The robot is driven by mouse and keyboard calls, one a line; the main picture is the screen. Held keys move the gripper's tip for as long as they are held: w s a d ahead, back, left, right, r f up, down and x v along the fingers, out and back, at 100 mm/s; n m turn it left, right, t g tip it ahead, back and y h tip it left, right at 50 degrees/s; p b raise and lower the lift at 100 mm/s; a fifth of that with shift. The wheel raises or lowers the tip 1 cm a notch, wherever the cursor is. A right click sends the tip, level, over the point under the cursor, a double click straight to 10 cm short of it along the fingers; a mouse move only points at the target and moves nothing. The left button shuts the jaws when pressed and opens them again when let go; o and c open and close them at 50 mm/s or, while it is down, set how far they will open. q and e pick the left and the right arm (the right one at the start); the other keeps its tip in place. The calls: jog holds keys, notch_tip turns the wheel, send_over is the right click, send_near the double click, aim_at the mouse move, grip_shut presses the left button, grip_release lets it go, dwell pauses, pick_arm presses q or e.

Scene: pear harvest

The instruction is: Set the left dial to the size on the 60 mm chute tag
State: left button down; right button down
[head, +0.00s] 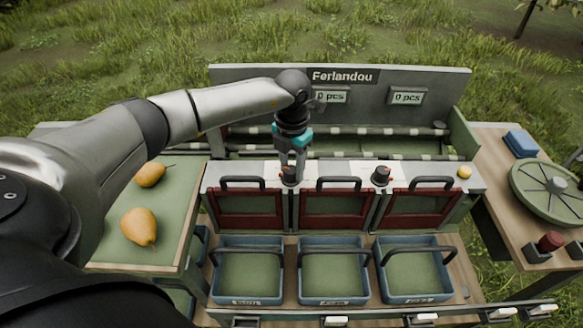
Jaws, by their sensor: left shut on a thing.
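The left dial (289,174) is a dark knob on the white top ledge of the sorting machine (340,170), between the left and middle red gates. My left gripper (290,165) points down over it and is shut on it, hiding most of the knob and its scale. The right dial (381,175) is a dark knob with a red mark, between the middle and right gates. Tags sit on the fronts of the three blue crates (333,301), but their writing is too small to read. I cannot make out the 60 mm chute tag. My right gripper is not in view.
Two counters on the back panel (450,85) both read "0 pcs". Two yellow pears (140,226) lie on the green mat at left. A green round turntable (548,190), a blue block (521,143) and a yellow button (464,172) are at right. The three crates look empty.

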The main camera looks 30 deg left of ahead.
aim_at(293, 169)
pick_arm(q)
jog(key=m+b, duration=0.1)
jog(key=m, duration=0.6)
jog(key=shift+d+r+b, duration=0.1)
jog(key=shift+b, duration=0.25)
dwell(0.4)
jog(key=shift+c, duration=1.9)
grip_release()
notch_tip(293, 169, up, 15)
jog(key=p, duration=0.1)
